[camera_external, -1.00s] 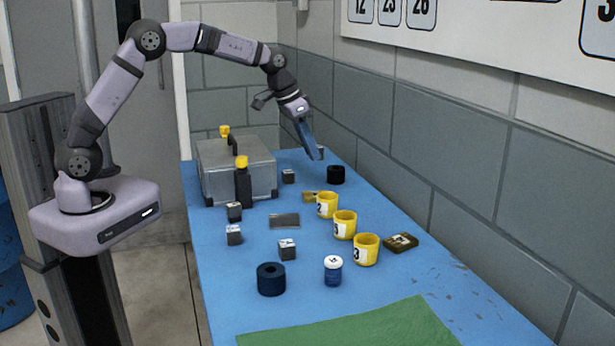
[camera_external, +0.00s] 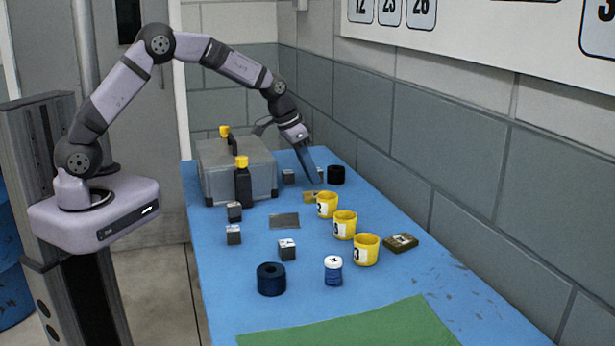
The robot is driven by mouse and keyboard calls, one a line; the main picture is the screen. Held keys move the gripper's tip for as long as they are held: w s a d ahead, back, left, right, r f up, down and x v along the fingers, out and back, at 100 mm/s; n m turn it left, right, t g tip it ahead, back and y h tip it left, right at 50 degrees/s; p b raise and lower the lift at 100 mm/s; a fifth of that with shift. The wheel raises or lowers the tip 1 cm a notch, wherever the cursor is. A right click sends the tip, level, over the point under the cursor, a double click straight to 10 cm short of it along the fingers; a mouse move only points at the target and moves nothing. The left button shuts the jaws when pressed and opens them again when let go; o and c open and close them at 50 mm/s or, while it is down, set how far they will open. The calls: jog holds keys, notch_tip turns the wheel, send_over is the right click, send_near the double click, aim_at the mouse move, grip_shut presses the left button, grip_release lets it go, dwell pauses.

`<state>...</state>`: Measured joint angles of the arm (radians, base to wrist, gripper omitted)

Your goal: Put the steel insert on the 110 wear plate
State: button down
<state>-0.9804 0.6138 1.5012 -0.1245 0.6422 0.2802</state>
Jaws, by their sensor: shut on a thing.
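My gripper (camera_external: 314,176) points down over the far right part of the blue table. It is shut on a small grey steel insert (camera_external: 320,173), mostly hidden behind the fingers. A brassy plate (camera_external: 310,197) lies just below the fingertips, partly hidden by a yellow cup. The gripper appears a little above this plate; I cannot tell the exact gap. A grey plate (camera_external: 284,220) lies mid-table, and a dark brown plate (camera_external: 401,242) lies at the right. I cannot read which plate is marked 110. Other small steel blocks stand at the left (camera_external: 234,234) and middle (camera_external: 287,249).
Yellow numbered cups (camera_external: 344,225) stand in a row close to the brassy plate. A black ring (camera_external: 336,175) stands behind it. A grey case (camera_external: 238,170) and a yellow-capped black bottle (camera_external: 243,188) stand at the left.

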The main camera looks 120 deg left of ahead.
jog(key=shift+f, duration=1.65)
jog(key=shift+f, duration=0.1)
jog(key=c, duration=1.5)
grip_release()
jog(key=shift+f, duration=0.1)
jog(key=shift+o, duration=0.2)
jog(key=shift+s+d+r, duration=0.1)
jog(key=shift+r, duration=0.45)
jog(key=v, duration=1.1)
jog(key=shift+b, duration=0.45)
jog(key=shift+d+r, duration=0.1)
